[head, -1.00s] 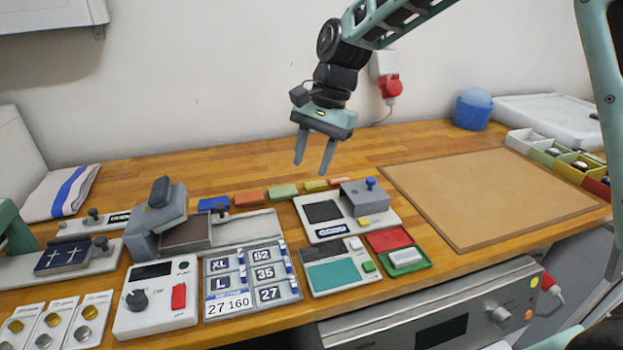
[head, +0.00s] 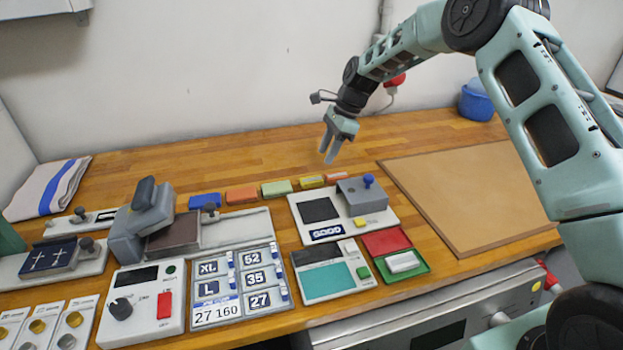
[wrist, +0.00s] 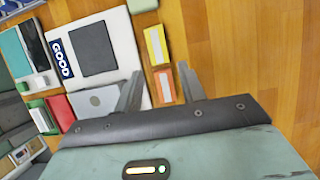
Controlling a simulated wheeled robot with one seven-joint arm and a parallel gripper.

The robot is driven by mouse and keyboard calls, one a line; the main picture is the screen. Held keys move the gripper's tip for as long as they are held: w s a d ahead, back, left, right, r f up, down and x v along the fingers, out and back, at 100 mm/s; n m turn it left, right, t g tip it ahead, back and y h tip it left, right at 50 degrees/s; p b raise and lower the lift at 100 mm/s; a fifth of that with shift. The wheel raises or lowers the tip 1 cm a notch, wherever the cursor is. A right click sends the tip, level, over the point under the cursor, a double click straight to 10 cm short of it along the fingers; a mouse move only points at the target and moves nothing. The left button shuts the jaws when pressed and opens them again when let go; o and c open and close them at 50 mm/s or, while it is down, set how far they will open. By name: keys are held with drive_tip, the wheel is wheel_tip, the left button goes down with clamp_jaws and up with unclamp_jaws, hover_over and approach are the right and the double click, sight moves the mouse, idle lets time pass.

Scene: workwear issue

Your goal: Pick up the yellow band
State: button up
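The yellow band (head: 311,182) is a small flat yellow block with a pale label, lying on the wooden worktop in a row of coloured bands. In the wrist view the yellow band (wrist: 156,46) lies just beyond my fingertips. My gripper (head: 329,155) is above the worktop, behind the right end of the row. In the wrist view my gripper (wrist: 160,74) has its fingers apart with nothing held.
Green (head: 276,188), orange (head: 241,194) and blue (head: 205,201) bands continue the row leftward. A brown board (head: 470,200) lies to the right. The worktop behind the row is clear.

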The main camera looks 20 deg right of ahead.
sight(313, 179)
drive_tip(key=x, duration=0.2)
drive_tip(key=shift+a+f, duration=0.15)
drive_tip(key=shift+f, duration=0.2)
drive_tip(key=p+x, duration=0.1)
drive_tip(key=x, duration=0.1)
drive_tip(key=p+x, duration=0.1)
drive_tip(key=x, duration=0.1)
drive_tip(key=shift+s+a+r, duration=0.15)
drive_tip(key=shift+s+a, duration=0.05)
drive_tip(key=shift+a, duration=0.1)
drive_tip(key=shift+a+f+p, duration=0.2)
drive_tip(key=shift+f+p, duration=0.1)
drive_tip(key=shift+f, duration=0.3)
drive_tip(key=c, duration=0.7)
